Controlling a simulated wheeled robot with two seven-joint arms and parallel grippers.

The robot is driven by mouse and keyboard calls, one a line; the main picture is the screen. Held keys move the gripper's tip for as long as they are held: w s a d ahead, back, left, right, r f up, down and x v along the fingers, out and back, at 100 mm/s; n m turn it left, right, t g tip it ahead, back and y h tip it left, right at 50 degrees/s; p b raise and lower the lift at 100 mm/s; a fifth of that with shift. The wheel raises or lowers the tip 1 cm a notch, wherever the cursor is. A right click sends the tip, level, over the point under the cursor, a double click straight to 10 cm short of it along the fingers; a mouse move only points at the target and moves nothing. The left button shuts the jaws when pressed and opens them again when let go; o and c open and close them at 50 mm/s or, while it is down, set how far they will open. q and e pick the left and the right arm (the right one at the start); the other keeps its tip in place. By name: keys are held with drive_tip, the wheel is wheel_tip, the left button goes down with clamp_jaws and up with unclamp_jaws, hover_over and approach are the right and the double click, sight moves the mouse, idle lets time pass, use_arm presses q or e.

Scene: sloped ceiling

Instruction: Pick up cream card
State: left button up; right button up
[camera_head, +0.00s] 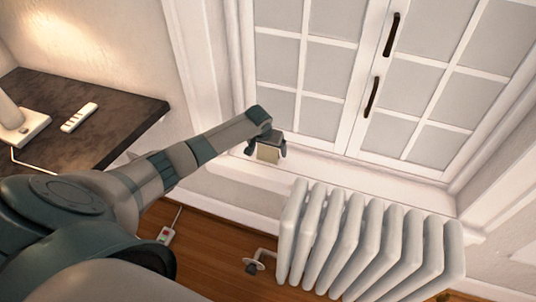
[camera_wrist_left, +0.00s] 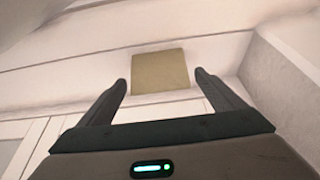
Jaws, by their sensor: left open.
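The cream card (camera_head: 267,153) is a small square, seen at the window sill below the white window. In the left wrist view the card (camera_wrist_left: 160,73) shows just beyond and between my fingertips. My left gripper (camera_head: 267,149) is open, with one finger to each side of the card in the picture. The open fingers (camera_wrist_left: 161,78) show a gap to the card on both sides in the wrist view, and nothing is held. Whether the card lies flat or leans cannot be told. My right gripper is not in view.
A white radiator (camera_head: 365,240) stands below the sill to the right. The window (camera_head: 370,65) with dark handles rises behind. A dark table (camera_head: 115,115) with a white remote (camera_head: 79,117) is at the left. A power strip (camera_head: 166,235) lies on the wooden floor.

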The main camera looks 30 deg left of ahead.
use_arm(q)
drive_tip(key=shift+c, duration=0.3)
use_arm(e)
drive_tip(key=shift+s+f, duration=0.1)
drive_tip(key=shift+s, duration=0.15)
use_arm(q)
drive_tip(key=c, duration=1)
drive_tip(key=shift+c, duration=0.2)
drive_tip(key=shift+r, duration=0.45)
wheel_tip(320, 180, up, 3)
drive_tip(key=shift+r, duration=0.2)
drive_tip(key=w+d+r+b, duration=0.1)
drive_tip(key=w+d+r, duration=0.1)
drive_tip(key=d+r, duration=0.4)
drive_tip(key=d, duration=0.5)
drive_tip(key=shift+d+r+b, duration=0.3)
drive_tip(key=shift+r+b, duration=0.05)
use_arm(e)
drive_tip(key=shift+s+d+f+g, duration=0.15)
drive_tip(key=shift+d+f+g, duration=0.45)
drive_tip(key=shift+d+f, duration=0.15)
